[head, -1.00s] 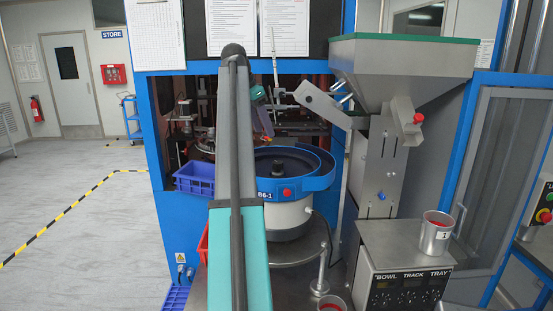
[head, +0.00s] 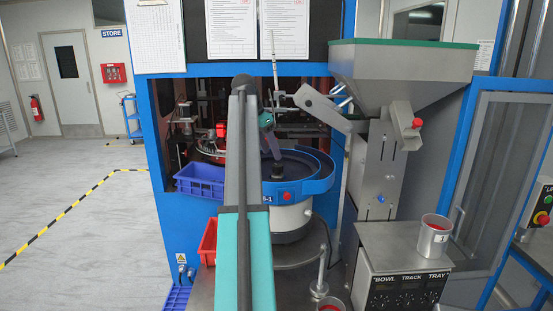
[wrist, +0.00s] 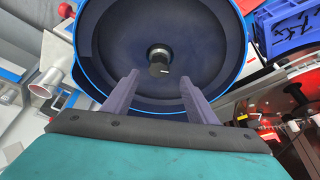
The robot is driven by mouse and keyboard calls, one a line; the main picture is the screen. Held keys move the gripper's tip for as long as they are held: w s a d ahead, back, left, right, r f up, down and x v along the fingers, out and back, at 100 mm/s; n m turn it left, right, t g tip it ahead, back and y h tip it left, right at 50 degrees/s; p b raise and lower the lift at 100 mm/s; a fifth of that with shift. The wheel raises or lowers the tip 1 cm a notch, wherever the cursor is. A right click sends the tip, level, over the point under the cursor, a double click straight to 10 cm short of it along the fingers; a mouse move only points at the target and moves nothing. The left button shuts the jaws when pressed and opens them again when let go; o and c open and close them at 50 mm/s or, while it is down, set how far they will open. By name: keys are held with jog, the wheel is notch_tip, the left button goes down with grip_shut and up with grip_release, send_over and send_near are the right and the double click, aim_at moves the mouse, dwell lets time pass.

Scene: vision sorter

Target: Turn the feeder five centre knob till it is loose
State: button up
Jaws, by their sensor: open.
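The feeder bowl (head: 322,184) is a round dark-blue bowl with a bright blue rim, on a pale drum. Its centre knob (wrist: 159,62) is a short black cylinder with a small white mark, on a round metal collar. In the head view the knob (head: 278,168) shows low in the bowl, just below my fingers. My gripper (wrist: 159,77) is open and empty, with its two purple-grey fingers apart. In the wrist view the knob appears between and slightly beyond the fingertips. My gripper (head: 272,150) is partly hidden by my arm in the head view. I cannot tell whether it touches the knob.
A steel hopper (head: 400,75) and chute stand right of the bowl. A blue crate (head: 200,181) and a red bin (head: 208,240) sit at left. A steel cup (head: 435,240) stands on the control box (head: 405,280). The cabinet frame surrounds the bowl.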

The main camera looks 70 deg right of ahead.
aim_at(276, 165)
jog(key=shift+p+x, duration=0.7)
jog(key=shift+x, duration=2.25)
jog(key=shift+c, duration=0.4)
jog(key=c, duration=1)
jog(key=shift+d+r, duration=0.15)
jog(key=shift+d, duration=0.25)
jog(key=shift+a, duration=0.2)
jog(key=shift+w+a, duration=0.1)
jog(key=shift+a, duration=0.05)
jog(key=shift+a+f+n+t, duration=0.1)
jog(key=shift+f+n+t, duration=0.15)
jog(key=shift+n, duration=0.55)
jog(key=n, duration=0.1)
jog(key=n+t, duration=0.1)
jog(key=n, duration=0.1)
jog(key=shift+a+n+t+h, duration=0.1)
jog(key=shift+n+t+h, duration=0.2)
jog(key=shift+h, duration=0.1)
jog(key=shift+s+n+t, duration=0.15)
jog(key=shift+n+t, duration=0.2)
jog(key=shift+n, duration=0.65)
jog(key=shift+s+n+t, duration=0.15)
jog(key=shift+n+t, duration=0.15)
jog(key=shift+n, duration=0.7)
